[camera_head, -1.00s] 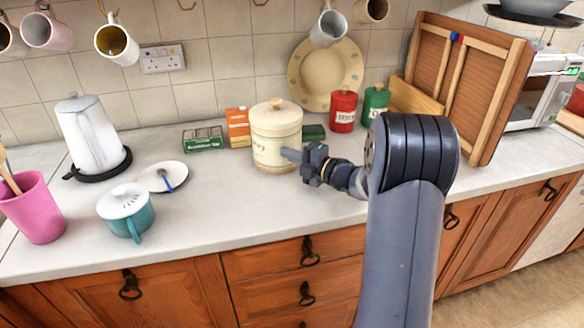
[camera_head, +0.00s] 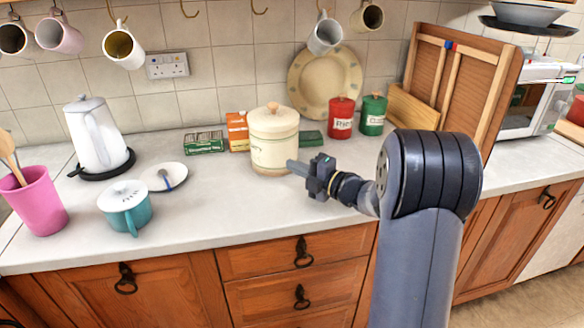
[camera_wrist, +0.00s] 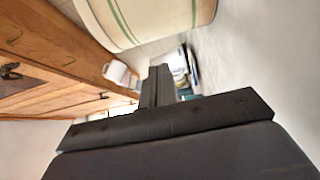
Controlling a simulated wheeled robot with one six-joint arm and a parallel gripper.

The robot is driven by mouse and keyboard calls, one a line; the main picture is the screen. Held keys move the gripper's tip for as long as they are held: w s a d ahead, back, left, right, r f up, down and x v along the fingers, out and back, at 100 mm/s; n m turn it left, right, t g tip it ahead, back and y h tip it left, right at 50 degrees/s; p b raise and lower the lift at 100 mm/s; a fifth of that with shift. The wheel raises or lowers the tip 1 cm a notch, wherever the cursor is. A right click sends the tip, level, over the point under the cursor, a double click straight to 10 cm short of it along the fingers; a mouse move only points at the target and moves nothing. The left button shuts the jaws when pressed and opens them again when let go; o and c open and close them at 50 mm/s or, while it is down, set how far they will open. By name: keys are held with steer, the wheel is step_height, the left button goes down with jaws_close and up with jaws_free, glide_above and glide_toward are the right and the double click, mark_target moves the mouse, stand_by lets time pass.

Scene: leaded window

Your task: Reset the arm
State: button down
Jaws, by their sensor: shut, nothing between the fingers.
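My gripper (camera_head: 298,167) is shut and empty. It points left over the worktop, in front of the cream lidded canister (camera_head: 274,142); in the head view its fingertips overlap the canister's lower right side, and I cannot tell whether they touch. In the wrist view the shut fingers (camera_wrist: 158,85) show as one dark bar, with the lower part of the canister (camera_wrist: 150,18) close above them.
The worktop (camera_head: 225,215) is clear at the front middle. A teal cup with a white lid (camera_head: 125,208), a saucer (camera_head: 164,177) and a kettle (camera_head: 97,137) stand left. Red (camera_head: 340,118) and green (camera_head: 372,115) tins stand behind. Mugs hang above.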

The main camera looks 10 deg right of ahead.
steer(key=v, duration=0.7)
steer(key=shift+s+d+b, duration=0.1)
steer(key=shift+s+b, duration=0.05)
steer(key=shift+b, duration=0.25)
